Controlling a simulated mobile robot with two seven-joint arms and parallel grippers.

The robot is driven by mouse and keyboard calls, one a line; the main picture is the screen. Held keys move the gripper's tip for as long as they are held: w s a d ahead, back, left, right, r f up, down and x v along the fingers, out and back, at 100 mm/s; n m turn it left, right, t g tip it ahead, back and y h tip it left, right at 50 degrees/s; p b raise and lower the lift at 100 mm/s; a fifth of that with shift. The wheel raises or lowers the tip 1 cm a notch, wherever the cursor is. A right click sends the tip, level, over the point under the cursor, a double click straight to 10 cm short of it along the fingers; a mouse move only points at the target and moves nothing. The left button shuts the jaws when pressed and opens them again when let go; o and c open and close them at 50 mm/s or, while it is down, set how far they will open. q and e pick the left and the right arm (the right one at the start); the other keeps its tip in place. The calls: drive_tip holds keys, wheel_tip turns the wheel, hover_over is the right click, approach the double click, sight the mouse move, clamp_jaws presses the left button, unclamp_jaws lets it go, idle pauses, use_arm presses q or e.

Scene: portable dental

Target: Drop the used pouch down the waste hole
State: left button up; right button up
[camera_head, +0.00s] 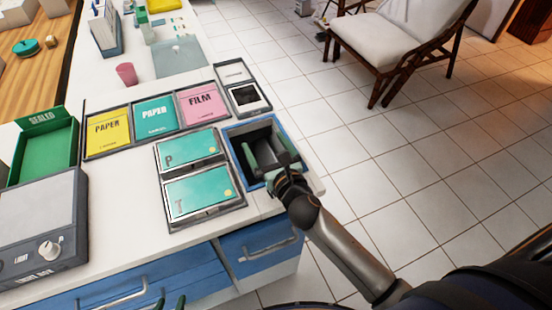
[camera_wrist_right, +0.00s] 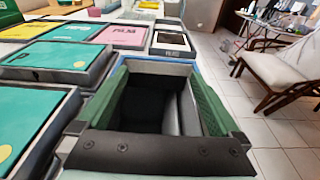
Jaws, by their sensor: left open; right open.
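The waste hole is a dark square opening with a blue rim (camera_head: 248,123) at the counter's right corner. My right gripper (camera_head: 263,145) is over it, open, with green fingers apart. In the right wrist view the fingers (camera_wrist_right: 160,72) stand on either side of the dark opening, whose pale far rim (camera_wrist_right: 155,65) shows. Nothing is held between them. A grey shape (camera_wrist_right: 187,112) shows inside the opening; I cannot tell what it is. I cannot make out a used pouch. My left gripper (camera_head: 170,303) shows only its green fingertips at the bottom edge, apart, by the blue drawers.
Teal P (camera_head: 190,148) and T (camera_head: 198,192) packs lie in trays left of the hole. Yellow, teal and pink packs (camera_head: 200,104) lie behind. A green SEALED bin (camera_head: 45,150) and a grey machine (camera_head: 45,225) stand left.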

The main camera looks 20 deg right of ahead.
use_arm(q)
drive_tip(key=shift+r+p, duration=0.45)
drive_tip(key=shift+r, duration=0.2)
use_arm(e)
drive_tip(key=s, duration=0.3)
drive_tip(key=s+r, duration=0.1)
drive_tip(key=s, duration=0.7)
drive_tip(key=shift+s+d+r, duration=0.15)
drive_tip(key=shift+d+r, duration=0.05)
drive_tip(key=shift+r, duration=0.2)
